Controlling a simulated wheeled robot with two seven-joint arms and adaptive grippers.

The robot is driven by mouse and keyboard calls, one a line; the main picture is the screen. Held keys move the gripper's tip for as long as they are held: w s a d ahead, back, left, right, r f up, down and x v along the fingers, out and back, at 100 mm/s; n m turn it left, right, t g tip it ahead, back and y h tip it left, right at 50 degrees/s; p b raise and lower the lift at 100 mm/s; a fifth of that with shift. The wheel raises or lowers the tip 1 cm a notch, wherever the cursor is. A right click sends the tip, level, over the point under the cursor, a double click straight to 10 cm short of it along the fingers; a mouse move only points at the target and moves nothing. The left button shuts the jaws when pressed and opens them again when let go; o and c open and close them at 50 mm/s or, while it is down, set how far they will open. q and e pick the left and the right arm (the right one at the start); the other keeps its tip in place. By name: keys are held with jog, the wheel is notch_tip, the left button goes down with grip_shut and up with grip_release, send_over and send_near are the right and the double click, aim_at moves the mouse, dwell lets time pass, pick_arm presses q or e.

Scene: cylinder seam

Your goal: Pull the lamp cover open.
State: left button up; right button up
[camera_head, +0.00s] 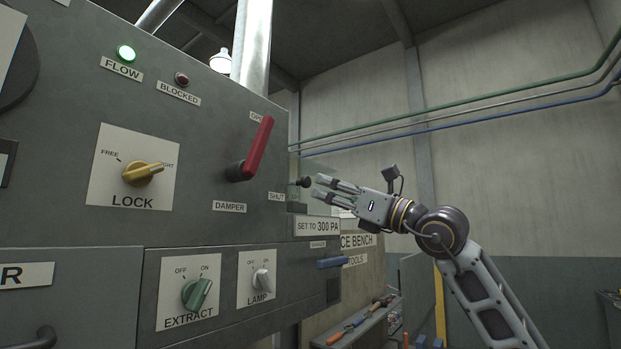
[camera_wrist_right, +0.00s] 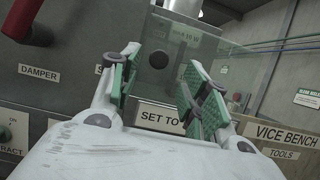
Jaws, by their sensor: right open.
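A clear pane, which looks like the lamp cover (camera_wrist_right: 245,60), stands at the right end of the grey cabinet. A dark round knob (camera_head: 304,182) sticks out at that end in the head view. In the wrist view the knob (camera_wrist_right: 158,59) shows between my right fingertips. My right gripper (camera_head: 319,186) is open and empty, its fingers pointing left at the knob with a small gap. In the wrist view the green-padded fingers of the right gripper (camera_wrist_right: 160,78) are spread apart. The lamp behind the pane is not clear. My left gripper is not in view.
The cabinet (camera_head: 75,225) carries a red damper lever (camera_head: 260,148), a yellow lock knob (camera_head: 140,173), a green extract knob (camera_head: 196,293) and a white lamp switch (camera_head: 261,281). A blue handle (camera_head: 333,263) juts out below my gripper. A bench with tools (camera_head: 355,322) stands lower right.

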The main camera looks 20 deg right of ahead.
aim_at(309, 182)
jog(key=shift+p+x, duration=1.1)
jog(key=shift+x, duration=2.1)
jog(key=shift+f, duration=0.1)
grip_shut()
